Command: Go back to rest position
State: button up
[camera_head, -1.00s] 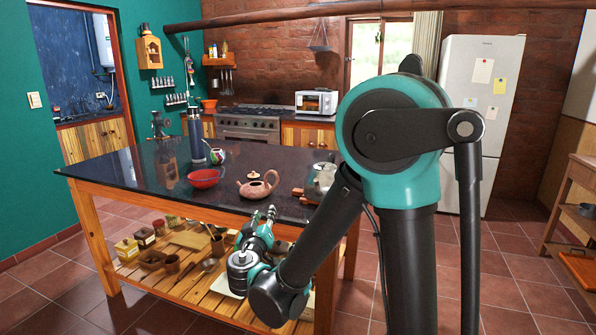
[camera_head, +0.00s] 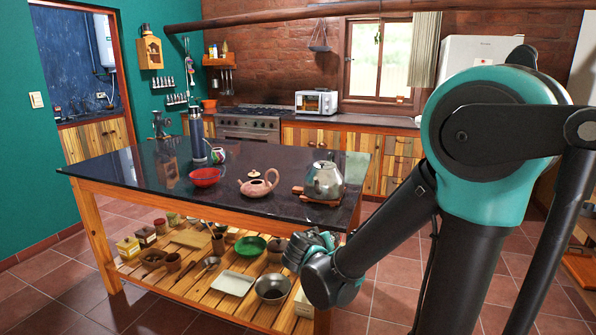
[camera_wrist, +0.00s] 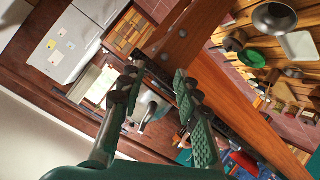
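My gripper (camera_wrist: 158,78) shows in the wrist view with its two fingers spread and nothing between them. In the head view my gripper (camera_head: 308,243) is beside the front right corner of the kitchen island (camera_head: 130,192), below the top's level and near the lower shelf. My wrist partly hides it there, so its fingers are hard to make out. In the wrist view the island's wooden frame (camera_wrist: 232,95) runs diagonally close beyond the fingers. I cannot tell how small the gap is.
The island top holds a red bowl (camera_head: 205,177), a pink teapot (camera_head: 259,184), a metal kettle (camera_head: 324,180) and a dark bottle (camera_head: 197,135). The lower shelf holds a green bowl (camera_head: 250,246), a white tray (camera_head: 232,283) and a metal bowl (camera_head: 272,289). Tiled floor is clear in front.

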jog(key=s+d+f+m+g, duration=0.1)
jog(key=s+d+f+g, duration=0.4)
jog(key=s+d, duration=0.4)
jog(key=s+d+f+g+y, duration=0.1)
jog(key=s+f+y, duration=0.3)
jog(key=s, duration=0.5)
notch_tip(320, 180, down, 2)
jog(key=shift+d+f+m+g, duration=0.1)
jog(key=shift+d+m+g, duration=0.2)
jog(key=shift+g, duration=0.3)
